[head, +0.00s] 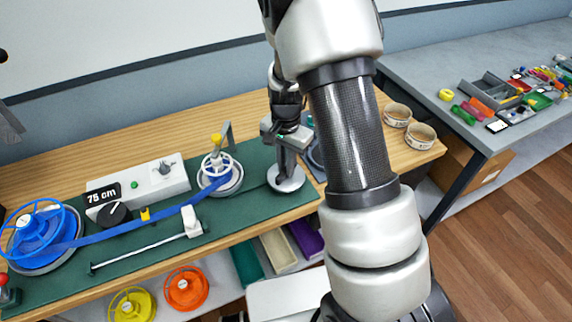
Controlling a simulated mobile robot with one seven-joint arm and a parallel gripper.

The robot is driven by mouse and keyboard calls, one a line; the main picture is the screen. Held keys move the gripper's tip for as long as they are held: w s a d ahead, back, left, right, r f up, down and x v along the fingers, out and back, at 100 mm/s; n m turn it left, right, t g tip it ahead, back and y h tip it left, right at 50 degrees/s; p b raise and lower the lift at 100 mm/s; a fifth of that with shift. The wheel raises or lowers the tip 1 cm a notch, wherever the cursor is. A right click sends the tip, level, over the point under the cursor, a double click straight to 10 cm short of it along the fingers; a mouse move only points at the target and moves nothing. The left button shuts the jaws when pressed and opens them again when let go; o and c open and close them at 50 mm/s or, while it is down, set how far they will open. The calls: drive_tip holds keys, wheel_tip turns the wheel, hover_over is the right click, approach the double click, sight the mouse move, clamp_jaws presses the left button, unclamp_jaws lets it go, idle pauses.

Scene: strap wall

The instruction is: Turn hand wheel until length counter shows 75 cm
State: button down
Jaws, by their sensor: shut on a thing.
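My gripper (284,165) points down over a round silver disc, which I take to be the hand wheel (295,184), on the right part of the green mat. Its jaws are shut at the wheel; the exact grip is too small to see. A blue strap (120,230) runs from the large blue reel (38,228) at left to a smaller reel (220,181) left of my gripper.
The white box (160,181) has a knob and a green button. A thin rod with a white block (191,220) lies along the mat's front. Yellow and orange reels (186,288) lie below the bench. A grey table with small parts stands right.

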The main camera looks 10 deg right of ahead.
drive_tip(key=c, duration=1.8)
unclamp_jaws()
drive_tip(key=shift+o, duration=0.2)
wheel_tip(320, 180, up, 18)
drive_tip(key=shift+f+p, duration=0.25)
drive_tip(key=shift+p, duration=0.1)
drive_tip(key=s+r+n+t+p, duration=0.1)
drive_tip(key=s+r+n+t, duration=0.1)
drive_tip(key=s+r+n, duration=0.2)
drive_tip(key=s+r+n+t+p, duration=0.1)
drive_tip(key=s+r+n+t, duration=0.2)
drive_tip(key=s+r, duration=0.7)
drive_tip(key=s+n, duration=0.2)
drive_tip(key=s, duration=0.4)
drive_tip(key=shift+s+n+t, duration=0.3)
